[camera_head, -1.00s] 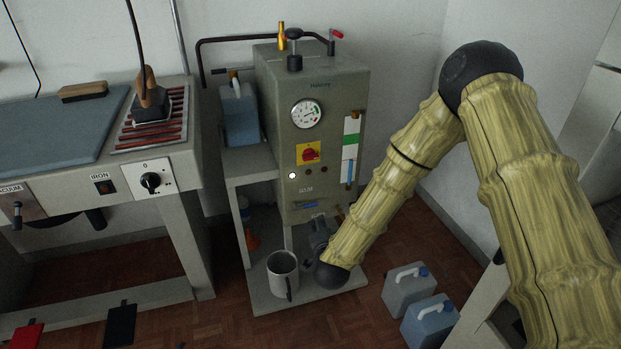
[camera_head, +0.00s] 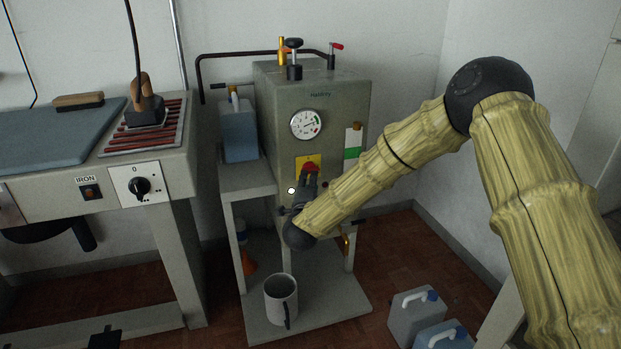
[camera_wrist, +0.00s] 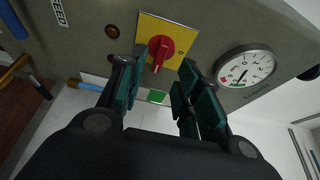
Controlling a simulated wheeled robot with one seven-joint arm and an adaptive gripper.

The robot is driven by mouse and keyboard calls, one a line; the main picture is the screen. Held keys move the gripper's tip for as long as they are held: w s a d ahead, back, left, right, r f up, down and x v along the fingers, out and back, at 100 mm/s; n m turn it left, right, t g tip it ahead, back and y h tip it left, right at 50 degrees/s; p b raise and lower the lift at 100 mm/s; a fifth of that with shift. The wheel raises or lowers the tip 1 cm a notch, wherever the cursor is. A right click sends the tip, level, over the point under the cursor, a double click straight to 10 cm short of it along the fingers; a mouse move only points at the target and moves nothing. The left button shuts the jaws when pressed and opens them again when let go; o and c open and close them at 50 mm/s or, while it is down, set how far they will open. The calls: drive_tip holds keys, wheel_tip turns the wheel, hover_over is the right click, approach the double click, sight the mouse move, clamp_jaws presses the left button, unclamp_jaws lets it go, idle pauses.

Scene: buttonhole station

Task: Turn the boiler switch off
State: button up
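The boiler (camera_head: 275,110) is a grey-green cabinet on a stand in the head view. Its switch is a red rotary knob (camera_head: 311,168) on a yellow plate (camera_head: 300,161), partly covered by my gripper (camera_head: 309,178) in that view. In the wrist view the red knob (camera_wrist: 160,47) shows whole on the yellow plate (camera_wrist: 180,36), its handle slanting slightly. My gripper (camera_wrist: 163,66) is open, with its teal fingers apart and the knob between and just beyond the tips. I see no clear contact with the knob.
A round pressure gauge (camera_head: 306,124) is above the switch and a sight tube (camera_head: 352,143) to its right. A blue-grey canister (camera_head: 239,130) is beside the boiler; others (camera_head: 416,303) stand on the floor.

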sight(310, 170)
drive_tip(key=shift+w+d+b, duration=0.2)
drive_tip(key=shift+w+b, duration=0.25)
drive_tip(key=shift+w, duration=2.3)
clamp_jaws()
